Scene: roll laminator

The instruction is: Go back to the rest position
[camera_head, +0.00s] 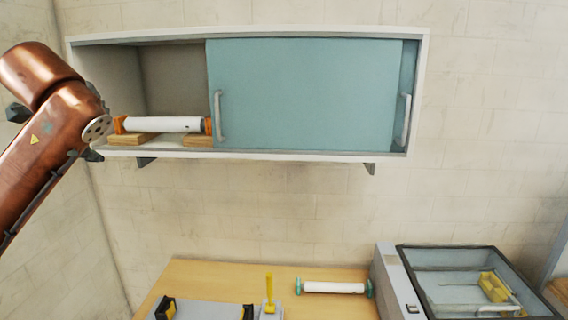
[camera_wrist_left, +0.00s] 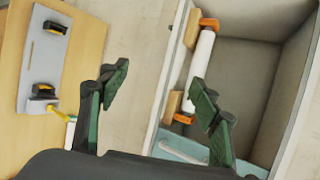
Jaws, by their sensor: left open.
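My left arm comes in from the left in the head view, with its copper links in front of the left end of the wall cabinet (camera_head: 300,154). My left gripper (camera_wrist_left: 160,95) shows in the wrist view with its two green-padded fingers wide apart and nothing between them. In the head view it is mostly hidden behind my arm. A white roll with orange ends (camera_head: 165,125) lies on wooden blocks (camera_head: 132,139) in the open left part of the cabinet. The roll also shows in the wrist view (camera_wrist_left: 202,57), beyond the right finger. My right gripper is not in view.
The teal sliding door (camera_head: 310,95) covers the cabinet's right part. Below, a wooden table (camera_head: 225,272) holds a white roll with green ends (camera_head: 335,287), a grey plate with black holders (camera_head: 205,312), a yellow upright piece (camera_head: 269,290) and the laminator (camera_head: 388,280). The wall between is clear.

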